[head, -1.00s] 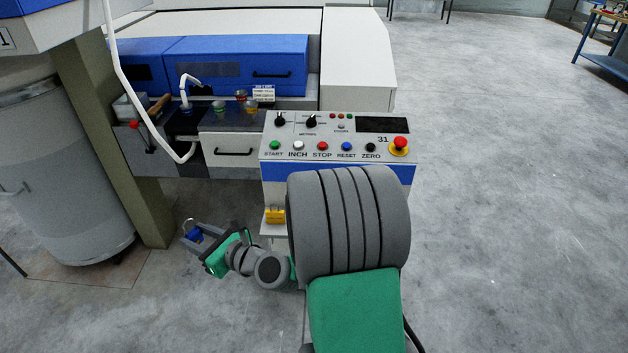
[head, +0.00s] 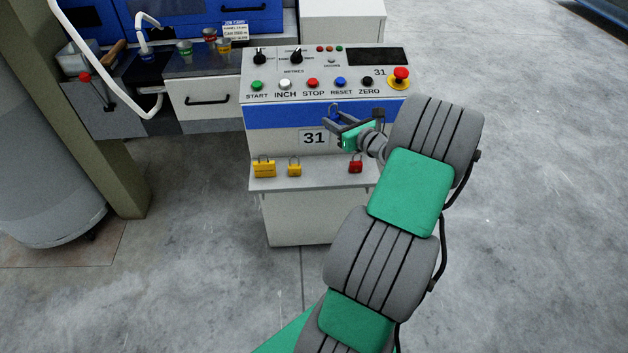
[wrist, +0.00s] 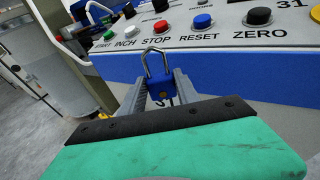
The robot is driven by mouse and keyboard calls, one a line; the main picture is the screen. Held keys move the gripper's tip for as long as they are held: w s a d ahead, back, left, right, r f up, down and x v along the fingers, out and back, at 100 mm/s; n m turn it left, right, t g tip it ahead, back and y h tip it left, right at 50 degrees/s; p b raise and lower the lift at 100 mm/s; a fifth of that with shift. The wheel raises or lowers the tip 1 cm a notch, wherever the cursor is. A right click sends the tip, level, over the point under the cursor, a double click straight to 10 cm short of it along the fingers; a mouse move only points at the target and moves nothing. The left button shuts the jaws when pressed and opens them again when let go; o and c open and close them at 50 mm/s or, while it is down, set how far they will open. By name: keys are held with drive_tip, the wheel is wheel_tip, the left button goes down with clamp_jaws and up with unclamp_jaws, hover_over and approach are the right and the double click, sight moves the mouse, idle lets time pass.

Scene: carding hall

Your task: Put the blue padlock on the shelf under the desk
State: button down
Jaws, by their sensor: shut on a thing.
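The blue padlock (wrist: 160,84) is between my gripper's fingers in the wrist view, its metal shackle pointing up. My gripper (head: 345,120) is shut on it in front of the desk's blue band, just below the button panel. In the head view the fingers mostly hide the padlock's body. The desk (head: 267,118) is a control stand marked 31. Its shelf (head: 322,178) is a light grey ledge lower on the front, below my gripper in the picture. The padlock is apart from the shelf.
On the shelf are a large yellow padlock (head: 264,168), a smaller yellow padlock (head: 294,168) and a red padlock (head: 355,164) at the right. Bare shelf lies between the small yellow and red ones. A grey drum (head: 45,170) and a post (head: 95,130) stand at left.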

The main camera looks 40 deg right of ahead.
drive_tip(key=s+d+f+m+h+b, duration=0.1)
drive_tip(key=s+d+f, duration=0.15)
drive_tip(key=d, duration=0.25)
drive_tip(key=s+d+f+h+b, duration=0.1)
drive_tip(key=s+d+f, duration=0.1)
drive_tip(key=s+d, duration=0.25)
drive_tip(key=b, duration=0.2)
hover_over(327, 173)
wheel_tip(327, 173, down, 9)
drive_tip(key=shift+f, duration=0.2)
drive_tip(key=shift+f+b, duration=0.3)
drive_tip(key=shift+f, duration=1.15)
drive_tip(key=shift+f, duration=0.2)
drive_tip(key=c, duration=0.9)
unclamp_jaws()
